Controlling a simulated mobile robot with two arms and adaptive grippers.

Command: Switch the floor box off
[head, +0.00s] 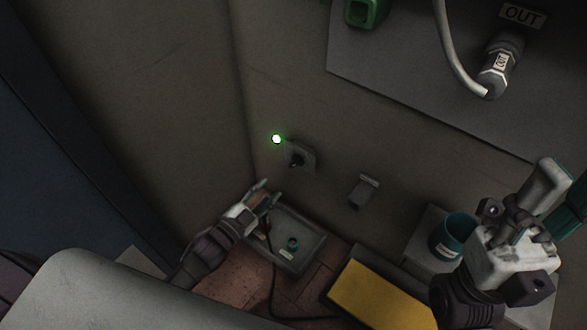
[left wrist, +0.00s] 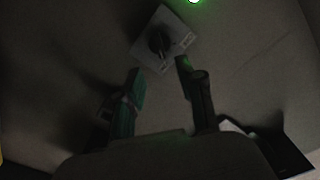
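What I take to be the floor box (head: 312,236) is a shallow grey box on the brick floor, with a teal round button (head: 292,243) and small labels. My left gripper (head: 266,192) is at its upper left edge in the head view and hides part of it. I cannot tell if they touch. The left wrist view shows this gripper (left wrist: 160,75) open and empty, its fingers towards a grey wall plate with a black knob (left wrist: 160,42). That knob also shows in the head view (head: 297,160). My right gripper (head: 553,185) is at the right, away from the box; its opening is unclear.
A green lamp (head: 276,139) glows beside the knob. A small grey fitting (head: 363,191) is on the wall. A yellow block (head: 375,297) and a teal cup (head: 455,236) stand to the right. A dark cable (head: 274,290) lies near the box. A panel with an OUT connector (head: 497,66) is above.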

